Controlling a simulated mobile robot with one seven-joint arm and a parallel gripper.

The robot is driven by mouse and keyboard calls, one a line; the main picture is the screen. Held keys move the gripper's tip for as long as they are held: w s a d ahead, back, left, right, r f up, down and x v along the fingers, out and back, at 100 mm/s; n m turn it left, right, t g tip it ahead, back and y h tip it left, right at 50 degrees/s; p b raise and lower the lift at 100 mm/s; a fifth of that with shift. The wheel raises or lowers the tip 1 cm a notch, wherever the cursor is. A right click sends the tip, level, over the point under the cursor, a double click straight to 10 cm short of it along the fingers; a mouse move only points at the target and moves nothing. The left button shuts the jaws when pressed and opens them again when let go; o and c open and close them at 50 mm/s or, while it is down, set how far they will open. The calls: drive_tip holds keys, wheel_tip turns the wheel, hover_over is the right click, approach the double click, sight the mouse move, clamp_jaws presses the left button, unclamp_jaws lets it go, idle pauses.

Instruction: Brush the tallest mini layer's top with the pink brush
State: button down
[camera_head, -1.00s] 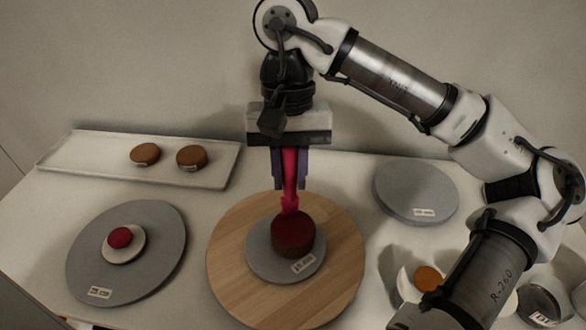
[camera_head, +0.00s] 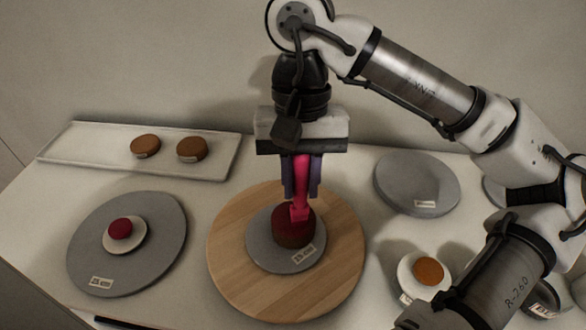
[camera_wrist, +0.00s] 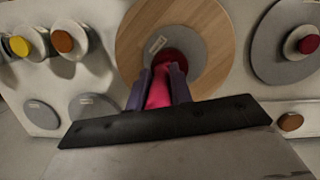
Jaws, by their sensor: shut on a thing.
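My gripper (camera_head: 301,188) is shut on the pink brush (camera_head: 300,203), which hangs upright with its head down. The brush also shows in the wrist view (camera_wrist: 158,90), between the two purple fingers. The layer's red top shows in the wrist view (camera_wrist: 178,59), partly hidden by the brush and fingers.
A grey turntable (camera_head: 155,265) at left bears a white disc with a small red layer (camera_head: 121,229). A white tray (camera_head: 75,150) at back left holds two brown layers. A bare grey disc (camera_head: 400,180) is at back right. An orange-brown layer (camera_head: 429,271) sits near my arm.

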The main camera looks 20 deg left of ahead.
drive_tip(key=shift+w+d, duration=0.35)
drive_tip(key=shift+w, duration=0.05)
drive_tip(key=shift+w+a, duration=0.95)
drive_tip(key=shift+w, duration=0.25)
drive_tip(key=shift+a, duration=0.35)
drive_tip(key=s+p+v, duration=0.1)
drive_tip(key=p+v, duration=0.5)
drive_tip(key=shift+d+r, duration=0.35)
drive_tip(key=shift+r, duration=0.2)
drive_tip(key=shift+s, duration=0.1)
